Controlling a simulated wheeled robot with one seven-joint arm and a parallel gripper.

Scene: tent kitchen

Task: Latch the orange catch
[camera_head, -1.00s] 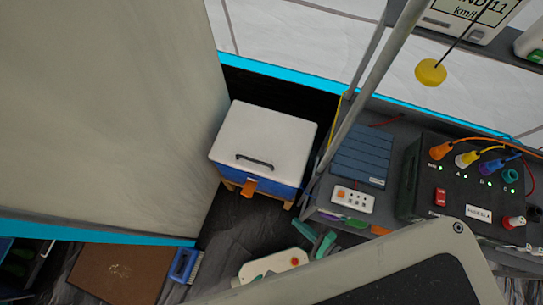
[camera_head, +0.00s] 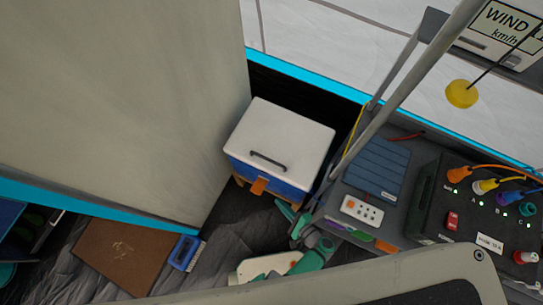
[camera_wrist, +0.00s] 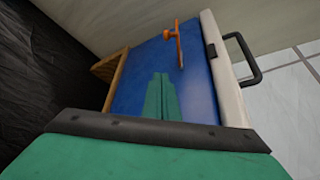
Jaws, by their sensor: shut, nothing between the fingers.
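The orange catch (camera_head: 259,186) hangs on the front of a blue cool box (camera_head: 295,187) with a white lid (camera_head: 280,128). The lid lies down on the box and has a dark handle. My green gripper (camera_wrist: 161,78) is shut and empty, pointing at the blue front, below the catch in the picture. In the head view my gripper (camera_head: 285,208) is just right of and below the catch.
The box stands on a wooden base in a corner beside a pale fabric wall (camera_head: 110,90). To its right is a grey bench with a power strip (camera_head: 362,211), a blue ribbed case (camera_head: 376,167) and a dark plug box. A blue brush (camera_head: 186,252) and brown mat (camera_head: 125,255) lie on the floor.

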